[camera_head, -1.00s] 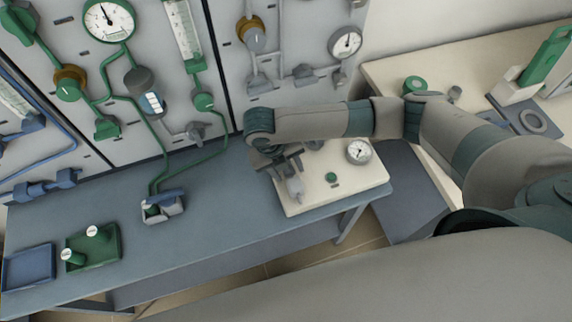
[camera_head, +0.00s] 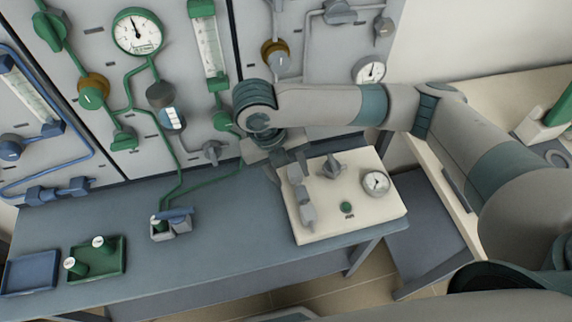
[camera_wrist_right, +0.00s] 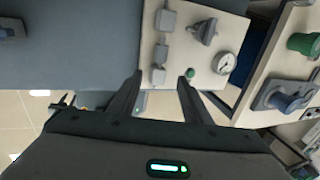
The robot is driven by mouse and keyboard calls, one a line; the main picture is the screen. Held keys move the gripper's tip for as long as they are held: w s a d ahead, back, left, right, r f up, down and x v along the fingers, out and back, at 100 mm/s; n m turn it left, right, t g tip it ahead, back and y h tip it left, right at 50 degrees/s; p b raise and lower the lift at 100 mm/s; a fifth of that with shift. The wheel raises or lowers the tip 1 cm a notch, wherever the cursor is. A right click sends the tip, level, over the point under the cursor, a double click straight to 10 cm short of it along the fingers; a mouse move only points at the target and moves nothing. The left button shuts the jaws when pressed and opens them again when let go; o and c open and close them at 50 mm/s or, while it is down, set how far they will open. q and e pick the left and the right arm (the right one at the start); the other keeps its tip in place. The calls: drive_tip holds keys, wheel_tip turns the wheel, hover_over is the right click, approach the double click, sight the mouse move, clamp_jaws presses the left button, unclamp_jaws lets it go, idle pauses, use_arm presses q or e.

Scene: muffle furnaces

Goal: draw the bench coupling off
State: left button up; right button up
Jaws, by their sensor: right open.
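The off-white board (camera_head: 325,225) on the bench carries a row of grey coupling pieces (camera_head: 306,205) along its left side; the row also shows in the right wrist view (camera_wrist_right: 160,53). I cannot tell whether these pieces are joined. My right gripper (camera_head: 286,165) is above the back left of the board, open and empty. In the right wrist view its fingers (camera_wrist_right: 159,82) are spread, with the row's nearest piece showing between and beyond the tips. My left gripper is out of view.
The board also has a grey knob (camera_head: 331,168), a green button (camera_head: 346,207) and a gauge (camera_head: 376,182). A green tray (camera_head: 115,265) with two green pieces and a blue tray (camera_head: 30,272) sit at left. The wall panel rises behind. Bare bench (camera_head: 230,235) lies left of the board.

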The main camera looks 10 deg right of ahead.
drive_tip(key=shift+v, duration=1.65)
